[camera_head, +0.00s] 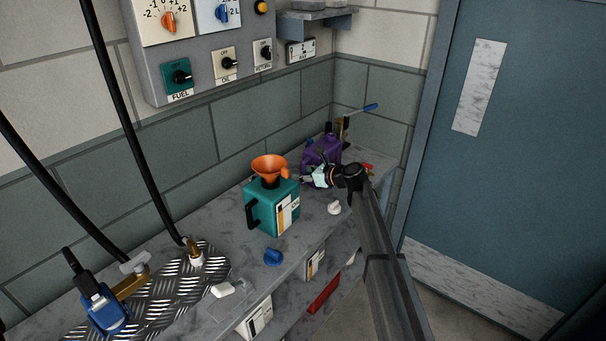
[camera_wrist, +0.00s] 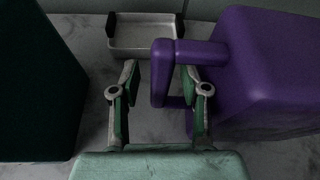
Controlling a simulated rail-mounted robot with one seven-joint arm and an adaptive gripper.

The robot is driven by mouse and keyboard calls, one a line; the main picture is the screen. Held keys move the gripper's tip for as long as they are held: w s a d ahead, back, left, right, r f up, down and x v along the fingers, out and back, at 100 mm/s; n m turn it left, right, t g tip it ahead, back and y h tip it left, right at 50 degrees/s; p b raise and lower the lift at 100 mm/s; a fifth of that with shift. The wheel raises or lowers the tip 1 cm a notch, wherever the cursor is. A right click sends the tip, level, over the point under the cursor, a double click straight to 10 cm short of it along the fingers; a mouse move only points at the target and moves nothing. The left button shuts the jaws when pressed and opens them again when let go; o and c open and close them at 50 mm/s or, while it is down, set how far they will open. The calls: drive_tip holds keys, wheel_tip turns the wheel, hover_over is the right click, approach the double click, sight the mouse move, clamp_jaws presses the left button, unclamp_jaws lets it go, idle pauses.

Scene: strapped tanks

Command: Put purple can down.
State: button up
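The purple can (camera_head: 321,150) stands on the grey stone bench toward its far end, behind my gripper (camera_head: 319,177). Its lower part is partly hidden by my gripper in the head view. In the wrist view the purple can (camera_wrist: 265,70) fills the right side, with its handle (camera_wrist: 161,82) reaching left. My gripper (camera_wrist: 158,74) is open there, its two fingers apart. The handle's upright bar shows between the fingers, with a visible gap on each side. I cannot tell how deep the handle sits between them.
A teal can (camera_head: 272,207) with an orange funnel (camera_head: 269,167) stands left of my gripper; its dark side (camera_wrist: 38,85) shows in the wrist view. A metal tray (camera_wrist: 143,38) lies beyond the fingers. A white knob (camera_head: 334,208) and blue cap (camera_head: 273,257) lie on the bench.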

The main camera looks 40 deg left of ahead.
drive_tip(key=shift+r, duration=0.1)
drive_tip(key=b+v, duration=0.1)
drive_tip(key=v, duration=1.1)
